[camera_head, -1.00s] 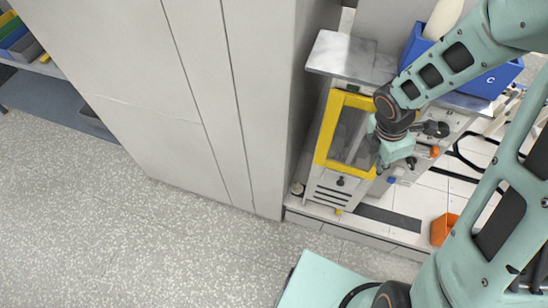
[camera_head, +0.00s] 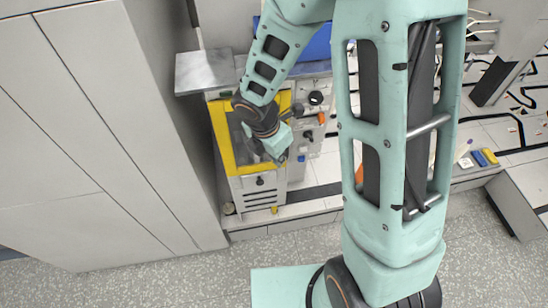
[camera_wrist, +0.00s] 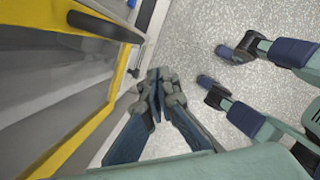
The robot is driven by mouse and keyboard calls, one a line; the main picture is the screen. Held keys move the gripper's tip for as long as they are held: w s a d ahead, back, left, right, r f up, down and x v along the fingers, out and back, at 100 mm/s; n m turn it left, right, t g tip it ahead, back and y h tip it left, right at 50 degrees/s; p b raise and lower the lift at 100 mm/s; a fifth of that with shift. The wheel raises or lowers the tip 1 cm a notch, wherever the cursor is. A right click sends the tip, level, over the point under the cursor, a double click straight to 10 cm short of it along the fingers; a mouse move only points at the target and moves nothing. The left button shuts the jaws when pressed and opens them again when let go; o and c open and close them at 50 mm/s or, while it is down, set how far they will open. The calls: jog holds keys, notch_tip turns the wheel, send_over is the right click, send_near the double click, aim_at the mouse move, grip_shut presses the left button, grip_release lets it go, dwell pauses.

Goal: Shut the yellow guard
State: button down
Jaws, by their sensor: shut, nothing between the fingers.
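The yellow guard (camera_head: 223,145) is a yellow-framed, see-through panel on the front of a white machine, left of centre in the head view. In the wrist view its yellow frame (camera_wrist: 122,75) fills the left side, with a dark bar handle (camera_wrist: 105,27) near the top. I cannot tell whether the guard sits fully flush. My gripper (camera_wrist: 157,77) is shut and empty, beside the frame's right edge, with floor showing behind it. In the head view my gripper (camera_head: 277,158) is in front of the guard's right side, and my wrist hides part of the frame there.
A grey shelf top (camera_head: 205,71) juts out above the guard. A tall grey cabinet (camera_head: 140,120) stands close on the left. Knobs (camera_head: 316,98) and an orange button (camera_head: 321,117) are right of the guard. Open speckled floor (camera_head: 180,275) lies in front.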

jog(key=p+v, duration=0.2)
jog(key=v, duration=0.8)
jog(key=shift+s+d, duration=0.3)
jog(key=shift+s, duration=0.05)
